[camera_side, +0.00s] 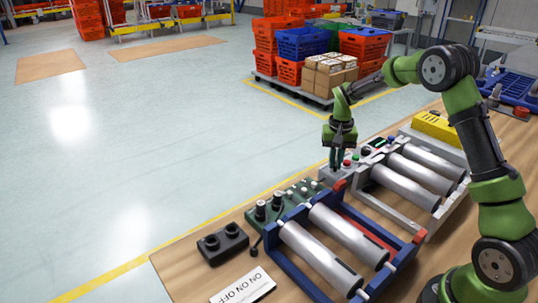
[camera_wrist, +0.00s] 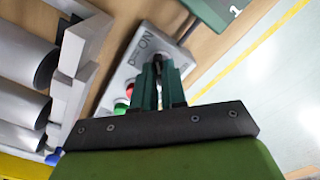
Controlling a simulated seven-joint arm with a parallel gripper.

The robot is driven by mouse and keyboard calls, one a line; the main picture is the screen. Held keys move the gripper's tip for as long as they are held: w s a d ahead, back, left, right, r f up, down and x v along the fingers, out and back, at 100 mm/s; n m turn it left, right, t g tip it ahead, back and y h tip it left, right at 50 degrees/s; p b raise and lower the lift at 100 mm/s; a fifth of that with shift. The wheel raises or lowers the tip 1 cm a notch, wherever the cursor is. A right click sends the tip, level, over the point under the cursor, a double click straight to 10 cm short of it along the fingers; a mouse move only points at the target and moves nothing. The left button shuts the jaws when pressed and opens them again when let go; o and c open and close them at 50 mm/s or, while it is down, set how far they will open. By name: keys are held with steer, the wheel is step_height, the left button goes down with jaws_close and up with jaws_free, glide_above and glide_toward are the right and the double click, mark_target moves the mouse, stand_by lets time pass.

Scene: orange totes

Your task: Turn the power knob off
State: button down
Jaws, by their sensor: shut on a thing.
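My gripper (camera_side: 336,160) points down over a grey control panel (camera_side: 328,177) beside the rollers. In the wrist view my gripper's teal fingers (camera_wrist: 160,72) are close together on a small dark knob (camera_wrist: 157,58) on that panel. The fingers hide most of the knob, so I cannot tell which way it points. "ON" lettering shows on the panel (camera_wrist: 133,60) just beyond the fingers; any other lettering is unclear. A red button (camera_wrist: 130,88) and a green button (camera_wrist: 121,109) sit left of the fingers; a red button (camera_side: 347,162) also shows in the side view.
Grey-framed rollers (camera_side: 412,178) stand right of the panel. A blue-framed roller unit (camera_side: 335,240) and a green box with black knobs (camera_side: 275,208) are nearer. A yellow box (camera_side: 438,128) stands behind. An "ON ON OFF" sign (camera_side: 243,287) lies in front.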

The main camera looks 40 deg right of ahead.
steer(key=shift+n, duration=0.4)
steer(key=n, duration=1.3)
steer(key=shift+r+n, duration=0.1)
steer(key=shift+n, duration=1.9)
steer(key=c, duration=1.2)
jaws_free()
